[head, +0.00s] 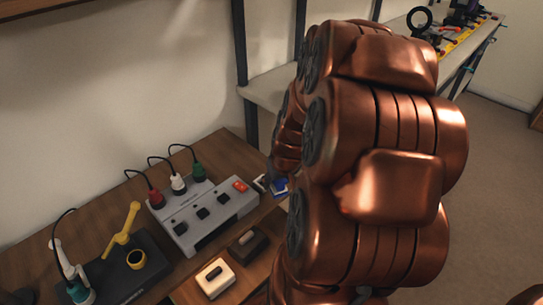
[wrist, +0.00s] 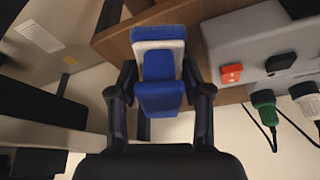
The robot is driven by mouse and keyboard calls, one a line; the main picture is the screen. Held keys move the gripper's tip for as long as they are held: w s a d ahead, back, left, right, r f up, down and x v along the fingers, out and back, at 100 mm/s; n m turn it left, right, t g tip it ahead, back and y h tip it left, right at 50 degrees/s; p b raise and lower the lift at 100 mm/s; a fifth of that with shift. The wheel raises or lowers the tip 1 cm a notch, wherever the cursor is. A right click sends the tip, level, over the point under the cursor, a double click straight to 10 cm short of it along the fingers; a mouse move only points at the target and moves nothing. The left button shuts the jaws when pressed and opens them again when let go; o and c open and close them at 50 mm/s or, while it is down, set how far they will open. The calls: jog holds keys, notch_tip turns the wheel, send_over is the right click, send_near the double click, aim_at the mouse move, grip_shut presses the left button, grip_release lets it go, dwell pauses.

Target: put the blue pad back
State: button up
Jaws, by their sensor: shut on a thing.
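The blue pad (wrist: 160,97) sits between the two dark fingers of my gripper (wrist: 159,80) in the wrist view. My gripper is shut on it. Behind it, in line with it, a white-framed piece with blue parts (wrist: 158,32) shows against the brown wooden surface. I cannot tell whether this is part of the pad or touches it. In the head view a small blue patch (head: 279,187) shows at the table's right edge, beside the grey box. My copper arm hides most of that spot and my gripper there.
A grey box (head: 205,215) with a red switch (head: 240,186) and dark knobs stands close by; red, white and green plugs line its back. A white pad (head: 215,280) and a dark pad (head: 246,243) lie in front. A yellow-handled tool (head: 122,232) stands left.

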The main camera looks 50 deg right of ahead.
jog(key=shift+w+d+r+p, duration=0.15)
jog(key=shift+w+d+p, duration=0.25)
jog(key=shift+p, duration=0.45)
jog(key=w+d, duration=0.2)
jog(key=w, duration=0.1)
jog(key=w+d+f, duration=0.1)
jog(key=w+d, duration=0.4)
jog(key=shift+w+f+p, duration=0.25)
jog(key=shift+w+p, duration=0.05)
jog(key=shift+f, duration=1.75)
jog(key=shift+a+f, duration=0.1)
jog(key=shift+f, duration=0.1)
jog(key=o, duration=1.1)
